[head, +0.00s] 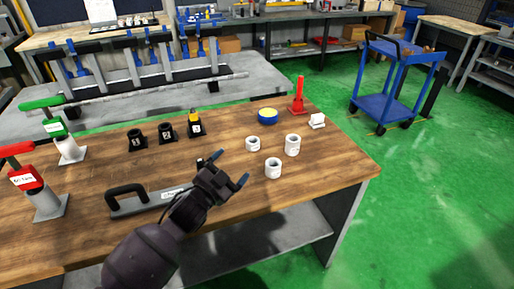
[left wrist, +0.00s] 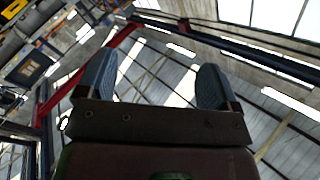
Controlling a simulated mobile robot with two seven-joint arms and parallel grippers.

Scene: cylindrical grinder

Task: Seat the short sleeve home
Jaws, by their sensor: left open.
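Three white sleeves stand upright on the wooden table. The one at the back left (head: 252,144) looks the shortest; a taller one (head: 292,145) is to its right and another (head: 273,168) is nearer the front. My left gripper (head: 231,168) is open and empty, over the table to the left of the sleeves and apart from them. My right gripper is not in view.
A grey bar with a black handle (head: 127,198) lies left of my gripper. The right front tabletop is clear.

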